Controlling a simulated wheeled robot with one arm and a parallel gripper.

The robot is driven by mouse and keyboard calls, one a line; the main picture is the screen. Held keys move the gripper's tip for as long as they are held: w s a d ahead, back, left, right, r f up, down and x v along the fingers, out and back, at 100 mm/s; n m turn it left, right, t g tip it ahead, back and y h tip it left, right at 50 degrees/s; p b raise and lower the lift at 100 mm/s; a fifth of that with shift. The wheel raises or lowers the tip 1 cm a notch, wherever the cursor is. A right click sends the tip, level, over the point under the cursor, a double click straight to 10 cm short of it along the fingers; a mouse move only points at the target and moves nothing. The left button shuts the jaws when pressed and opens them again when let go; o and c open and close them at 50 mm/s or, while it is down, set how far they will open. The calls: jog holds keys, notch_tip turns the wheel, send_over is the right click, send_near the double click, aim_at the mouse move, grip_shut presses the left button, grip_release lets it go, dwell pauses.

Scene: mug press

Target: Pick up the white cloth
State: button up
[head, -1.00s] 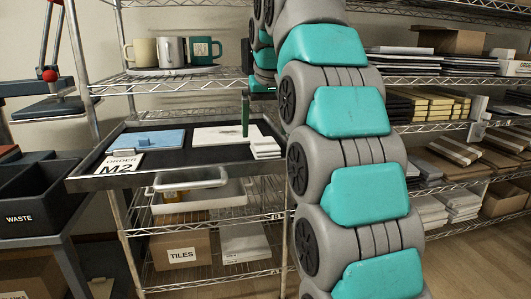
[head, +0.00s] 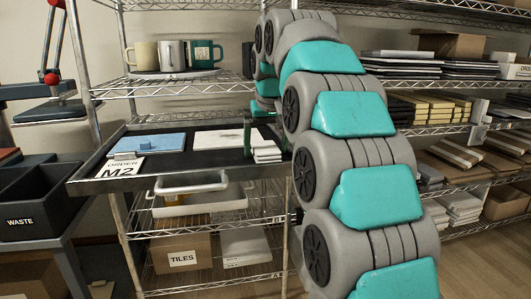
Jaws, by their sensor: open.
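The white cloth (head: 267,154) looks like a small folded stack at the right end of the dark tray (head: 180,163). My gripper (head: 256,138) is low over that end of the tray. One dark green finger shows upright just left of the cloth, its tip near tray height. The other finger is hidden or cannot be made out among my arm links. The jaws are open, with nothing seen held. I cannot tell whether the finger touches the cloth.
A flat white sheet (head: 223,139), a blue pad (head: 150,144) and an order card (head: 120,167) lie on the tray. Several mugs (head: 173,55) stand on the shelf above. Wire shelving surrounds the tray, and a waste bin (head: 36,196) is at left.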

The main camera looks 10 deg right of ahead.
aim_at(265, 145)
jog(key=shift+f, duration=0.25)
jog(key=shift+c, duration=0.2)
jog(key=c, duration=1.3)
jog(key=shift+r, duration=0.1)
jog(key=shift+r, duration=1.9)
jog(key=s, duration=0.5)
jog(key=s+r+b, duration=0.1)
jog(key=s, duration=0.4)
jog(key=s+d, duration=0.1)
jog(key=s, duration=0.5)
jog(key=shift+r+b, duration=0.25)
jog(key=shift+b, duration=0.15)
